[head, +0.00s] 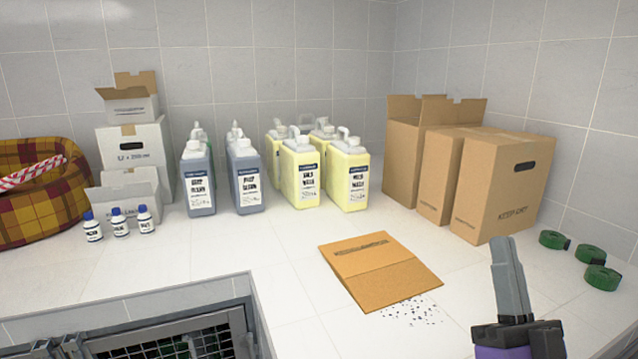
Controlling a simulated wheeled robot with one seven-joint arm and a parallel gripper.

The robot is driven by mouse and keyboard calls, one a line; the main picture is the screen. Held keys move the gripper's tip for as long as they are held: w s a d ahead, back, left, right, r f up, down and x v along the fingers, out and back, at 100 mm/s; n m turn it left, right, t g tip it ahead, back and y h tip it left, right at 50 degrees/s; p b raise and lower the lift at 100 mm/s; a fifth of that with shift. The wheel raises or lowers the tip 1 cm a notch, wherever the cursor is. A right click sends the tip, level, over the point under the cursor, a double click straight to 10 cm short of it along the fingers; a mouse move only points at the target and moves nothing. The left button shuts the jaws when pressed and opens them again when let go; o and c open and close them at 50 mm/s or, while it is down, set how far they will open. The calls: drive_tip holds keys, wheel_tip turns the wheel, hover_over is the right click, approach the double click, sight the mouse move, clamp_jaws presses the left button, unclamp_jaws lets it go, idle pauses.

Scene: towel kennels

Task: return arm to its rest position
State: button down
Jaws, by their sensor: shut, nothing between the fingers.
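My gripper (507,250) shows at the lower right of the head view. Its grey fingers point up and lie together, with nothing between them. A dark mount and a purple part show below the fingers, cut off by the bottom edge. In the picture, the gripper is right of a flat brown cardboard piece (376,272) on the white tiled surface and appears apart from it.
Dark specks (415,310) lie beside the cardboard. Brown boxes (503,185) and green rolls (597,278) are at right. Grey jugs (245,178), yellow jugs (300,178), small bottles (117,222), white boxes (140,150) and a plaid bed (38,208) stand behind. A wire kennel (165,345) is lower left.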

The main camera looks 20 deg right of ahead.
drive_tip(key=s+a+f+n+g+y, duration=0.3)
drive_tip(key=s+a+f+n+y, duration=0.15)
drive_tip(key=f, duration=0.45)
drive_tip(key=s+a+f+n+g+y, duration=0.2)
drive_tip(key=s+a+f+n+y, duration=0.3)
drive_tip(key=f, duration=0.4)
drive_tip(key=s+a+f+m+g, duration=0.1)
drive_tip(key=s+a+f+g, duration=0.2)
drive_tip(key=s+f, duration=0.2)
drive_tip(key=s+a+f+g, duration=0.3)
drive_tip(key=s+f, duration=0.2)
drive_tip(key=s, duration=0.5)
drive_tip(key=shift+s+a+m, duration=0.3)
drive_tip(key=shift+a+m, duration=0.05)
drive_tip(key=shift+h, duration=0.25)
